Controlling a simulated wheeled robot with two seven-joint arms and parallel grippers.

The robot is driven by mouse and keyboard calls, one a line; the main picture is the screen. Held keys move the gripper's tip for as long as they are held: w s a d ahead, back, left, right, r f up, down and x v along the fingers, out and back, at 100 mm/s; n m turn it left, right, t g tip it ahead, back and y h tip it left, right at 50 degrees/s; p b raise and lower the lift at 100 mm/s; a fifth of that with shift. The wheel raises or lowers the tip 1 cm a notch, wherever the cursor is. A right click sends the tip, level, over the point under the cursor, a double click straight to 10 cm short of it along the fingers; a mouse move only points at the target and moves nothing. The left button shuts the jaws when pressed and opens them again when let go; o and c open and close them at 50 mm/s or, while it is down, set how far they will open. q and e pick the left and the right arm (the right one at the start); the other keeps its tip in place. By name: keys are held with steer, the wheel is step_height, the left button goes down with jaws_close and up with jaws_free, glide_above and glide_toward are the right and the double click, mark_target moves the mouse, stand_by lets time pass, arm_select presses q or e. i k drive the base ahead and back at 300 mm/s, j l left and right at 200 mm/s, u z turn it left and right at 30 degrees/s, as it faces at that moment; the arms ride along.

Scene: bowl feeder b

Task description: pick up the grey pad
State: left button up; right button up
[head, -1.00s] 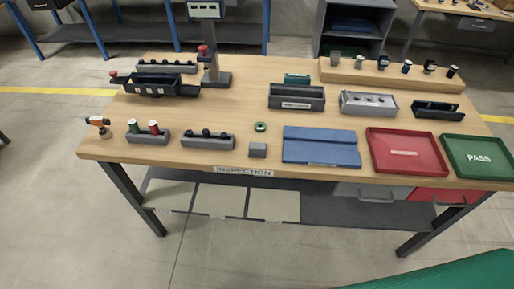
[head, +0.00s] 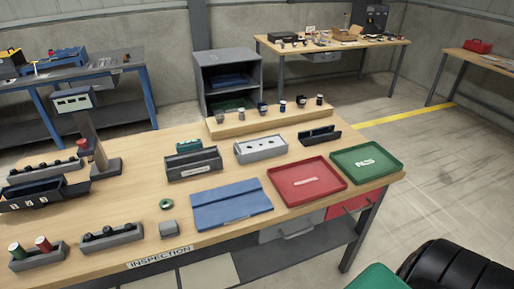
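A small grey block (head: 169,229), which may be the grey pad, lies on the wooden inspection table (head: 130,212) near its front edge. It sits just left of the blue mat (head: 232,204) and in front of a small green ring (head: 166,204). Nothing touches it. Neither of my grippers shows in the head view.
A red tray (head: 330,163) and a green PASS tray (head: 390,170) stand at the table's right end. Grey holders (head: 113,237) with dark parts stand left of the block. A dark bin (head: 194,171) and a light grey holder (head: 242,153) stand behind the mat.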

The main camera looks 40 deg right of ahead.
mark_target(169, 229)
steer(key=i+j+z, duration=0.2)
steer(key=j+z, duration=0.15)
steer(key=j, duration=0.25)
steer(key=i+j+z, duration=0.15)
steer(key=j+z, duration=0.25)
steer(key=j, duration=0.25)
steer(key=j+z, duration=0.35)
steer(key=j, duration=0.3)
